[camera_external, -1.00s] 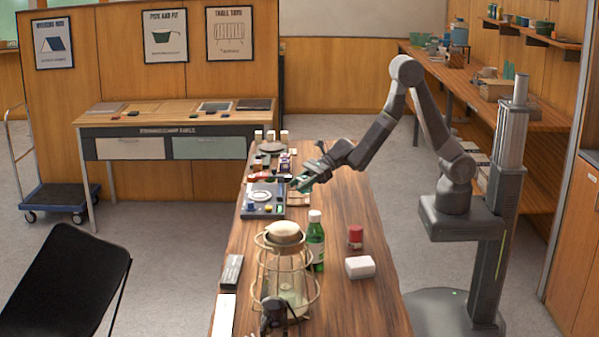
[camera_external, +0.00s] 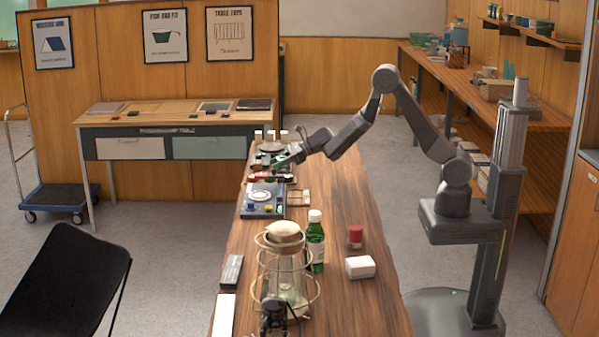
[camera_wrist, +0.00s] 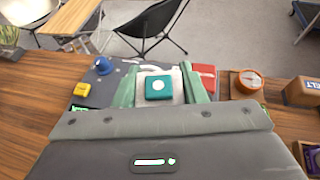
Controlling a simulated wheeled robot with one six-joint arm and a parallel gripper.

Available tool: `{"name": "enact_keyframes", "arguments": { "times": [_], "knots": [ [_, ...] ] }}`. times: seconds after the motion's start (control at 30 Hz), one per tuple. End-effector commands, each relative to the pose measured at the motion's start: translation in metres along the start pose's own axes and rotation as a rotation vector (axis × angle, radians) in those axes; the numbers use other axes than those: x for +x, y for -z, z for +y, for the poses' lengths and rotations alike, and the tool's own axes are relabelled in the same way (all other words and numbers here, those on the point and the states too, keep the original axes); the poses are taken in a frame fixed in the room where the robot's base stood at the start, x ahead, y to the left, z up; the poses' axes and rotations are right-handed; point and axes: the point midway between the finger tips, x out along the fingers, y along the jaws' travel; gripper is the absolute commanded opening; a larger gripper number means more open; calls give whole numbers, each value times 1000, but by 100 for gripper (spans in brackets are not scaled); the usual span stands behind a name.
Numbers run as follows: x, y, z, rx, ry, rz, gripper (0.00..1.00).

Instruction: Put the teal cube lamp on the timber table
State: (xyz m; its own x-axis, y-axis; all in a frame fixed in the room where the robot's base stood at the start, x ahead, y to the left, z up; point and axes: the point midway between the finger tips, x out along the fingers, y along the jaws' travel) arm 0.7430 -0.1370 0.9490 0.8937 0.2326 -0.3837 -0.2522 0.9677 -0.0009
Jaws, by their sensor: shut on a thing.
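The teal cube lamp (camera_wrist: 158,88) has a white disc on its face and sits between the green fingers of my gripper (camera_wrist: 160,84) in the wrist view. My gripper is shut on it. In the external view my gripper (camera_external: 277,165) is above the far part of the long wooden table (camera_external: 341,215), near a cluster of small goods. The lamp is too small to make out clearly there. Which wooden table is the timber one, I cannot tell; another wooden-topped table (camera_external: 165,113) with two drawers stands at the back left.
A grey tray (camera_external: 251,214) with small blue and yellow pieces lies near my gripper. Nearer the camera are a caged lantern (camera_external: 285,268), a green bottle (camera_external: 316,246), a red-topped jar (camera_external: 355,236) and a white box (camera_external: 360,267). The long table's right side is largely clear.

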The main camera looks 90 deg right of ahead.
Motion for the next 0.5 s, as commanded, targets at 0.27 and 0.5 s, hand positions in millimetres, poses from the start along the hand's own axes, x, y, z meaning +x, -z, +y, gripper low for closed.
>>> {"name": "enact_keyframes", "arguments": {
  "times": [0.27, 0.5],
  "knots": [
    [8, 1, -127, 17, 49, -1, 10],
    [-13, 20, -242, 42, 109, 0, 10]
  ]
}}
